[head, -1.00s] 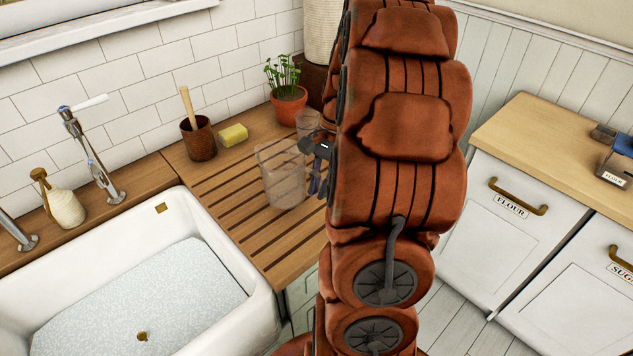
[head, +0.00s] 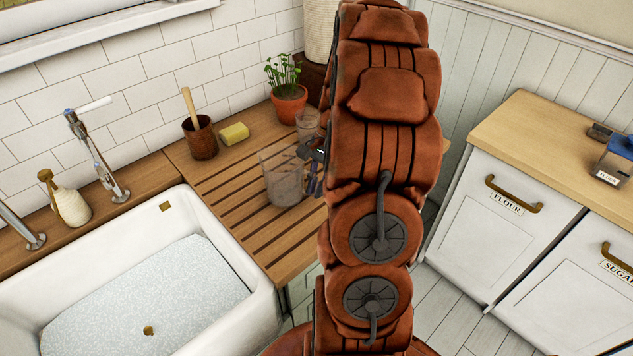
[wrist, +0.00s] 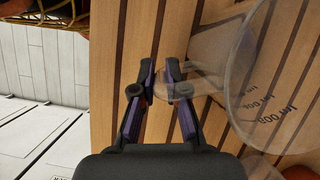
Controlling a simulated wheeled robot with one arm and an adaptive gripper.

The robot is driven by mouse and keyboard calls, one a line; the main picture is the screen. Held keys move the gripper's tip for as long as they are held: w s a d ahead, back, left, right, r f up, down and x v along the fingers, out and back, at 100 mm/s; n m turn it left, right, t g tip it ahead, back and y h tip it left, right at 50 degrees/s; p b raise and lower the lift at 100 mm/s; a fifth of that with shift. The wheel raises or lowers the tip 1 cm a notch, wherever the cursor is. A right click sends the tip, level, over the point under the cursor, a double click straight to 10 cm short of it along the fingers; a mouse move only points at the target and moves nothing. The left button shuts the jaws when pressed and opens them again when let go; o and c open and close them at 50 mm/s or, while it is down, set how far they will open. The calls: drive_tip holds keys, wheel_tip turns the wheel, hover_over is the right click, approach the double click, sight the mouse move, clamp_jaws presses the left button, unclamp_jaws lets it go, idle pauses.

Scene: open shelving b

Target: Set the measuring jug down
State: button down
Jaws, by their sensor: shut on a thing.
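The measuring jug (head: 281,180) is clear and looks upright over the slatted wooden drainboard (head: 222,190), right of the sink. Its base is at or very close to the slats; I cannot tell whether it touches. In the wrist view the jug (wrist: 268,75) is at the right, with volume markings on its wall. My gripper (wrist: 160,72) is shut on the jug's handle, which shows between the fingers. In the head view my gripper (head: 314,158) is at the jug's right side, partly hidden by my arm.
A clear glass (head: 308,122) and a potted plant (head: 288,103) stand behind the jug. A yellow sponge (head: 234,133) and a brown pot with a brush (head: 200,140) stand at the back left. The white sink (head: 225,290) is left. Front-left slats are clear.

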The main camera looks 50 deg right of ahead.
drive_tip(key=c, duration=1.7)
unclamp_jaws()
drive_tip(key=shift+f, duration=0.15)
drive_tip(key=o, duration=0.5)
drive_tip(key=b+v, duration=0.4)
drive_tip(key=v, duration=0.8)
drive_tip(key=shift+a, duration=0.15)
